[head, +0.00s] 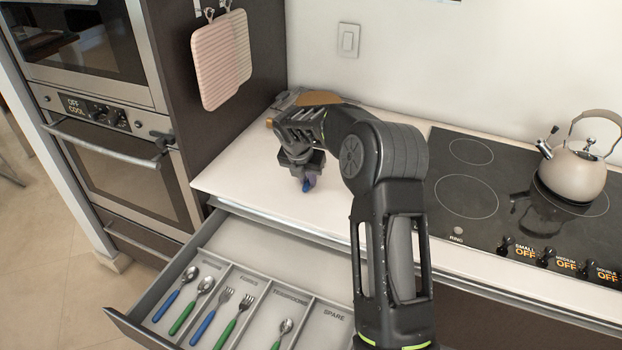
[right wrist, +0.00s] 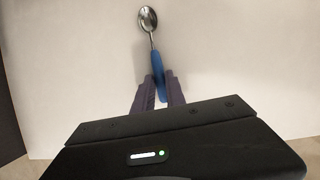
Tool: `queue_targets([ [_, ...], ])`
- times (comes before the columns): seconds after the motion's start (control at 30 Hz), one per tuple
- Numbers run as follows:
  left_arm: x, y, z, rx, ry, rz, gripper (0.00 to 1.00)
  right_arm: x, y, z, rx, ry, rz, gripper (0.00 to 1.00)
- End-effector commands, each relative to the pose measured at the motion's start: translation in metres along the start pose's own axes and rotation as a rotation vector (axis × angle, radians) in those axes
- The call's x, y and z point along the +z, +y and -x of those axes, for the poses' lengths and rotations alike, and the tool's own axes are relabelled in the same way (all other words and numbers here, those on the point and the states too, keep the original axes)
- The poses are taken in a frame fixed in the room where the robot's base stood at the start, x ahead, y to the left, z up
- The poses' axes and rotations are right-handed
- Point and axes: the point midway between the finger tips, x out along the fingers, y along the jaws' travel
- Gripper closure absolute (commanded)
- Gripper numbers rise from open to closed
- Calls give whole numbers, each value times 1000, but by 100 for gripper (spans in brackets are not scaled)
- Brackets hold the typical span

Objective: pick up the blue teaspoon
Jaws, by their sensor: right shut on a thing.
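The blue teaspoon (right wrist: 157,66) has a blue handle and a silver bowl. In the right wrist view its handle sits between the fingers of my right gripper (right wrist: 159,92), and its bowl points away from the gripper. In the head view my right gripper (head: 306,183) is low over the white counter, shut on the blue handle (head: 308,184). The spoon's bowl is hidden there. I cannot tell whether the spoon touches the counter. My left gripper is not in view.
An open drawer (head: 225,338) below the counter (head: 230,180) has labelled compartments with blue- and green-handled spoons and forks. A wooden board lies behind my right arm. A kettle (head: 572,170) stands on the hob (head: 470,200) at right. Stacked ovens (head: 130,180) stand at left.

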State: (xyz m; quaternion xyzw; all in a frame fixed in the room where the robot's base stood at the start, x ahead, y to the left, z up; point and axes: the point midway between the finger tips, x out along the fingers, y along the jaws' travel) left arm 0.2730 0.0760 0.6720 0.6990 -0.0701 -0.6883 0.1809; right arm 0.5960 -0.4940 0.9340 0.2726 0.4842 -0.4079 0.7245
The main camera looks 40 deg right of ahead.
Motion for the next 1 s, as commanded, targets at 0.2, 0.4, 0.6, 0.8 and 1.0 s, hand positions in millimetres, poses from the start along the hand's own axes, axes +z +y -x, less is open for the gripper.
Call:
queue_targets([
  [0.2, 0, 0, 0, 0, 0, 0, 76, 0, 0, 0, 0, 0, 0, 100],
  [0.4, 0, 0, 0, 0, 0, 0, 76, 0, 0, 0, 0, 0, 0, 100],
  [0.6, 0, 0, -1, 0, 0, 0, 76, 3, 0, 6, 1, -2, -1, 100],
  [0.8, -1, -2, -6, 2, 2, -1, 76, 14, 1, 32, 4, -4, -2, 100],
  [1.0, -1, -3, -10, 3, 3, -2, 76, 29, 0, 69, 3, -3, -3, 100],
])
